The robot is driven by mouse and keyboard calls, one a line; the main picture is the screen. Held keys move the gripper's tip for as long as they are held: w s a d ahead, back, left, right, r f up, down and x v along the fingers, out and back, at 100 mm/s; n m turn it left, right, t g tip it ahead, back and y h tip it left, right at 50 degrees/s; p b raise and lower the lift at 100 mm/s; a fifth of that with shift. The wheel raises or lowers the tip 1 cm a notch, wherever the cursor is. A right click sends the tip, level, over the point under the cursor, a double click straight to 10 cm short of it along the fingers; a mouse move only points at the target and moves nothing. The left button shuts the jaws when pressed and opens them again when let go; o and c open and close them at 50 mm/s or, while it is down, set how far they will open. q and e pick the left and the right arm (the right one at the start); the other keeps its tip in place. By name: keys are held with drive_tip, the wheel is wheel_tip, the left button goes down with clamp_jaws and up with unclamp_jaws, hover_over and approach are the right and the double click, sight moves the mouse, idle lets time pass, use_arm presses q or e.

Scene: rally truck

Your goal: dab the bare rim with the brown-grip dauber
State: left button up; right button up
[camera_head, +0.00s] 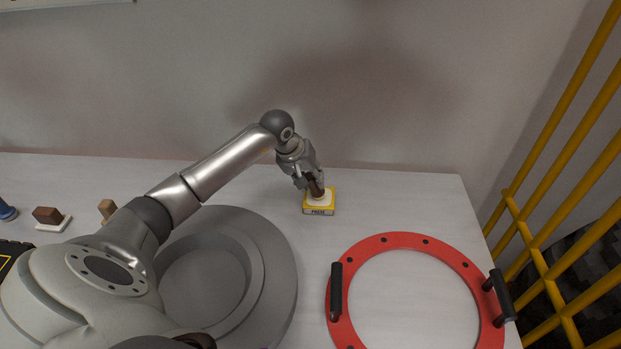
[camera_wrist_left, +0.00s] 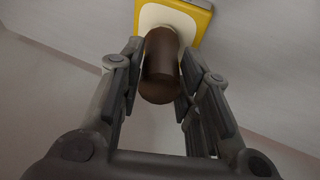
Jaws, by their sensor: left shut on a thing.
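My left gripper (camera_head: 309,182) is shut on the dark brown grip of the dauber (camera_head: 317,189). The dauber stands over a yellow block with a cream top (camera_head: 331,204), marked PRESS on its front. In the left wrist view the brown cylinder (camera_wrist_left: 160,70) is between my fingers (camera_wrist_left: 160,60), with the yellow block (camera_wrist_left: 204,22) beyond it. The dauber's lower end seems to meet the cream top; exact contact is hidden. A grey round part with a raised circular rim (camera_head: 257,265) lies on the table, partly hidden by my arm. My right gripper is not in view.
A red ring (camera_head: 400,240) with holes and two black handles lies at right. A brown block on a white base (camera_head: 47,215), a tan block (camera_head: 107,208) and a blue item (camera_head: 6,211) stand at left. Yellow bars (camera_head: 556,170) rise beyond the table's right edge.

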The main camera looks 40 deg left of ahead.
use_arm(q)
drive_tip(key=shift+s+f+b, duration=0.15)
drive_tip(key=shift+f+b, duration=0.05)
drive_tip(key=shift+b, duration=0.15)
idle(1.1)
drive_tip(key=shift+r+p, duration=0.45)
drive_tip(key=shift+r, duration=0.5)
drive_tip(key=shift+r+p, duration=1.05)
drive_tip(key=shift+r, duration=1.65)
